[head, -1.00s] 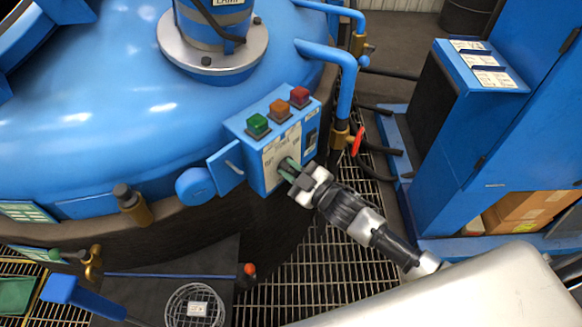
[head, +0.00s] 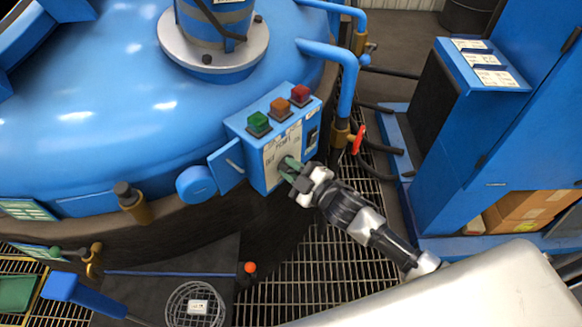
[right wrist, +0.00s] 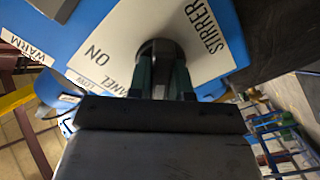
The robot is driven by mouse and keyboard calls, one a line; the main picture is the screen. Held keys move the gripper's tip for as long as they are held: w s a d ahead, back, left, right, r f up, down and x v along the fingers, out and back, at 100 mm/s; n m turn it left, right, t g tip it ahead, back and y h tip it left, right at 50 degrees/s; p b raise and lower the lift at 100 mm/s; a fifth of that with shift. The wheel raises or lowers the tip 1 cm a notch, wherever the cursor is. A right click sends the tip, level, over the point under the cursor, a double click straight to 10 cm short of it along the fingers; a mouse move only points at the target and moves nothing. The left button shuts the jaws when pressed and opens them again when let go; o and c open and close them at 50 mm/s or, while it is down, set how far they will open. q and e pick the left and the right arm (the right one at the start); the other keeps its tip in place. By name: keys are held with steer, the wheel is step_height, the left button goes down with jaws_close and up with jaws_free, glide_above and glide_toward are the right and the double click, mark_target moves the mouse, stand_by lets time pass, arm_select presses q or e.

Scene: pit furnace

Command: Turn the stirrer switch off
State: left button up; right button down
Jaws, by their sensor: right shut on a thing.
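The stirrer switch is a dark round knob (right wrist: 160,48) on a white label plate (right wrist: 105,45) that reads "STIRRER" and "ON" in the right wrist view. The plate is on the front of a blue control box (head: 250,165) on the big blue furnace vessel. My right gripper (head: 287,167) is at that plate, its greenish fingers shut on the knob; it also shows in the right wrist view (right wrist: 165,80). The fingers and gripper body hide much of the knob, so its exact setting is unclear. My left gripper is not in view.
Green (head: 258,123), orange (head: 280,109) and red (head: 300,94) lamps top the box, and a black rocker switch (head: 312,137) is at its right. A blue pipe with a red-handled valve (head: 359,139) stands close on the right. A blue cabinet (head: 490,150) is further right.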

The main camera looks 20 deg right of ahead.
steer(key=c, duration=1)
jaws_free()
steer(key=shift+c, duration=0.2)
steer(key=b+v, duration=0.1)
steer(key=v, duration=0.9)
steer(key=shift+s+d, duration=0.2)
steer(key=shift+s, duration=0.15)
